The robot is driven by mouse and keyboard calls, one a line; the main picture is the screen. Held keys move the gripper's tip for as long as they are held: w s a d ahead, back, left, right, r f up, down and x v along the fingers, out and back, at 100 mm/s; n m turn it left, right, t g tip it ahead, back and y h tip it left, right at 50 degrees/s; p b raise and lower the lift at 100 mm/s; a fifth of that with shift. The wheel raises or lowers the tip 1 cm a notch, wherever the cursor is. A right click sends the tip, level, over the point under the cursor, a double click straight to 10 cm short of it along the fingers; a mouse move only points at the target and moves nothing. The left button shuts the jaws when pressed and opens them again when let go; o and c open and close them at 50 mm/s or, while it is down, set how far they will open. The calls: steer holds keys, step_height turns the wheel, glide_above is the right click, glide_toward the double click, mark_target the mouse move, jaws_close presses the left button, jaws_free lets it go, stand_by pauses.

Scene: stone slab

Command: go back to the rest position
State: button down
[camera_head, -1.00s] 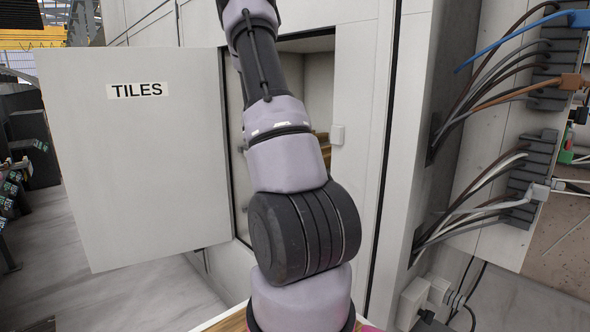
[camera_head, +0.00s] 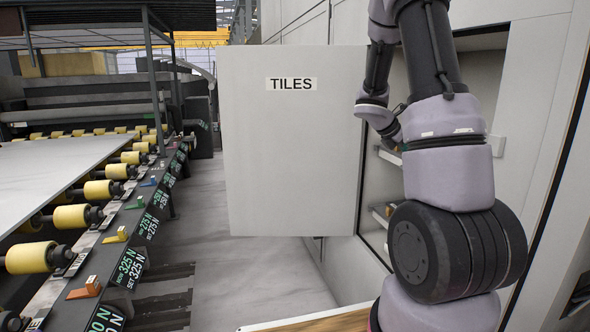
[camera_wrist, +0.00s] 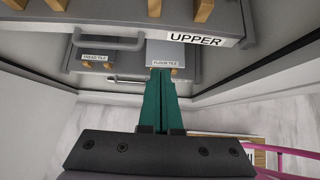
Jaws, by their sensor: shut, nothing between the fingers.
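My gripper shows in the wrist view as two long green fingers (camera_wrist: 162,74), shut against each other with nothing between them. In the head view my arm is at the right, in front of an open cabinet (camera_head: 380,205), and its far links bend down beside the door edge. The gripper itself cannot be made out there. The cabinet door (camera_head: 290,150), labelled TILES, stands open. In the wrist view the fingers point toward a grey drawer front with a FLOOR TILE label (camera_wrist: 164,63); I cannot tell the gap.
A grey ledge labelled UPPER (camera_wrist: 195,39) holds wooden pieces, near the top of the wrist view. A drawer handle (camera_wrist: 108,42) is beside it. A roller conveyor (camera_head: 70,217) carrying a pale slab (camera_head: 45,170) stands left. The floor (camera_head: 240,280) between conveyor and door is clear.

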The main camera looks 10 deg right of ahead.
steer(key=s+a+r+m+t+y, duration=0.2)
steer(key=s+a+r+m, duration=0.3)
steer(key=a, duration=0.5)
steer(key=s+a+r+m+t+y, duration=0.2)
steer(key=s+a+r+m+y, duration=0.3)
steer(key=s+a+m, duration=0.4)
steer(key=s+a+r+m+t+y, duration=0.2)
steer(key=s+a+r+m+y, duration=0.2)
steer(key=s+a+r+m, duration=0.3)
steer(key=a+m, duration=0.1)
steer(key=a, duration=0.4)
steer(key=shift+a+t, duration=0.2)
steer(key=shift+t, duration=0.2)
